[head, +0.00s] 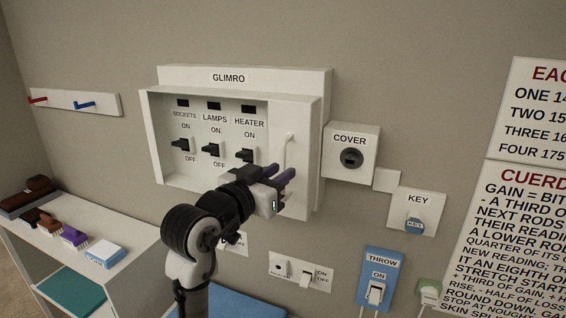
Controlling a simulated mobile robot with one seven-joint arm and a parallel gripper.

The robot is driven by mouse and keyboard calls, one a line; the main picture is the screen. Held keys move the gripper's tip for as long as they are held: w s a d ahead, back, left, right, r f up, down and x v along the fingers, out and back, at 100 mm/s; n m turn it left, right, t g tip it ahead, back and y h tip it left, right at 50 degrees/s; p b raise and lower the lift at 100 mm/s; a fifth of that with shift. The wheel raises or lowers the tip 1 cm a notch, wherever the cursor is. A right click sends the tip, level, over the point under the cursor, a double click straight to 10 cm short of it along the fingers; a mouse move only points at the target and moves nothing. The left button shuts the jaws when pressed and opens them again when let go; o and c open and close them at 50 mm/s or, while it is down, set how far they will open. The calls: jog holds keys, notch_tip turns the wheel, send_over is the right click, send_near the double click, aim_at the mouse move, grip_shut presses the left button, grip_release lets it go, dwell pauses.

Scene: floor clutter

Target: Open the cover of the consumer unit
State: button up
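The consumer unit (240,78), a white box labelled GLIMRO, is on the wall. Its cover (302,175), a white panel with an upright bar handle (289,155), stands at the right of the box. Black switches marked SOCKETS (181,145), LAMPS (212,150) and HEATER (246,156) show uncovered to its left. My gripper (279,174) is in front of the cover, near the handle's lower end.
A COVER lock box (350,152) and a KEY plate (418,205) with a blue key (414,227) are to the right. A blue THROW switch (378,275) is below. A shelf (110,278) with brushes stands at left. My arm hides part of the lower wall.

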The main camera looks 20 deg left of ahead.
jog(key=shift+x, duration=1.1)
grip_shut()
